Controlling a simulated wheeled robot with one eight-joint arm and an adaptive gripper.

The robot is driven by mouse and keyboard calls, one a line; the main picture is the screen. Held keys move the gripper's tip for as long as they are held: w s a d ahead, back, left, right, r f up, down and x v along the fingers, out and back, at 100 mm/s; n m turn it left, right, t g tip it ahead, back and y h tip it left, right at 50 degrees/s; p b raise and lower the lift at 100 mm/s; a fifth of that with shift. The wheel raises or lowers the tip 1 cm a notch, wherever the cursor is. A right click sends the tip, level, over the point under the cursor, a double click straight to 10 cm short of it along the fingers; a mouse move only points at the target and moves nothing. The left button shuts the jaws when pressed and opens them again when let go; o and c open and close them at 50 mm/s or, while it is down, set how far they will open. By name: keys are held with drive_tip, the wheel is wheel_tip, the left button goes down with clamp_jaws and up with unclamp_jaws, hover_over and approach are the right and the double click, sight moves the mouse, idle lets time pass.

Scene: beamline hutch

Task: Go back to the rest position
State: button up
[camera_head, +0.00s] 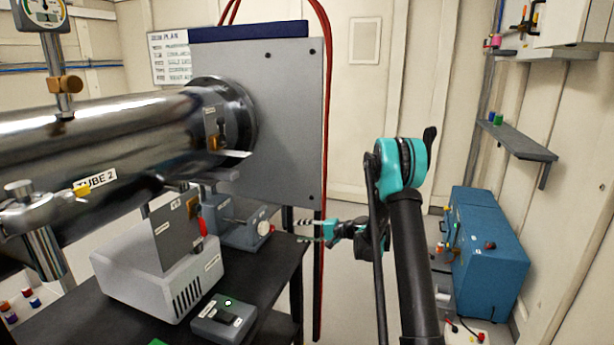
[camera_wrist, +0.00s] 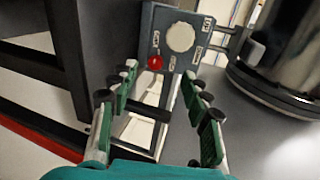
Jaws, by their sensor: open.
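My gripper (camera_head: 304,231) is open and empty in the head view, just right of the dark table's edge. Beyond the fingertips is the grey box's panel (camera_wrist: 172,38), with a round pale dial (camera_wrist: 181,37) and a red button (camera_wrist: 155,62). In the head view my arm rises on the right, with a teal joint at its top.
A large steel tube (camera_head: 90,125) and an upright grey plate (camera_head: 280,120) stand left of my arm. The dark table (camera_head: 270,290) carries a pale instrument (camera_head: 155,275) and a small grey box (camera_head: 222,318). A blue cabinet (camera_head: 490,255) stands right, below a wall shelf (camera_head: 517,138).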

drive_tip(key=s+d+n+h, duration=0.1)
drive_tip(key=s+d+h, duration=0.3)
drive_tip(key=s, duration=1)
drive_tip(key=s+d+n+h, duration=0.2)
drive_tip(key=s+d+h, duration=0.3)
drive_tip(key=s+d, duration=0.5)
drive_tip(key=s+d+r+n+g+h, duration=0.1)
drive_tip(key=s+d+h, duration=0.4)
drive_tip(key=s, duration=1.3)
drive_tip(key=shift+s+d+n, duration=0.3)
drive_tip(key=shift+d+n, duration=0.1)
drive_tip(key=shift+d, duration=0.65)
